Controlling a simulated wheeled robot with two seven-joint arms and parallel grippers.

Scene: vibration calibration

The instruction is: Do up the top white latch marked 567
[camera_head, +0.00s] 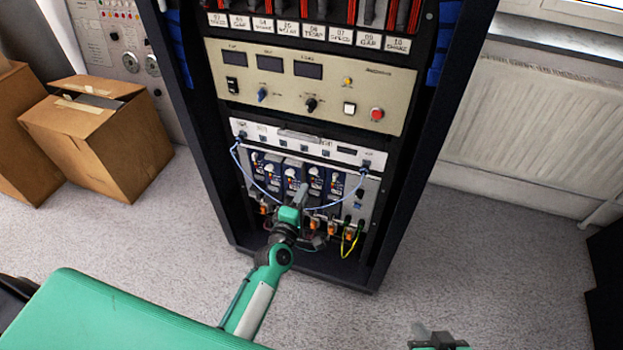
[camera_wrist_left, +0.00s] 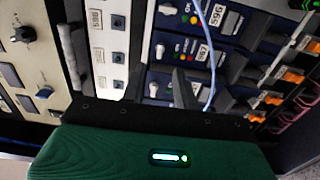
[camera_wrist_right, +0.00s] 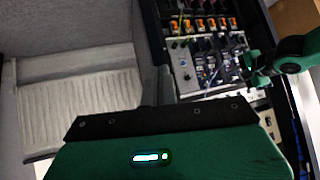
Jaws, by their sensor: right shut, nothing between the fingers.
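In the left wrist view the rack is turned sideways. The module marked 567 (camera_wrist_left: 197,89) is dark blue, and its white top latch (camera_wrist_left: 153,88) shows at its upper end. How far the latch is turned cannot be told. My left gripper (camera_wrist_left: 160,82) is open, its two dark fingers on either side of the latch's line, close in front of the module. In the head view it (camera_head: 300,193) covers part of the module row. My right gripper (camera_head: 437,338) is shut and empty at the bottom edge, away from the rack; it also shows in its own wrist view (camera_wrist_right: 155,80).
Similar modules with white latches (camera_wrist_left: 160,50) stand beside it. A blue cable (camera_wrist_left: 210,60) hangs in front of them. Orange connectors (camera_wrist_left: 291,75) are below. Cardboard boxes (camera_head: 97,140) stand left of the rack, a radiator (camera_head: 540,130) right.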

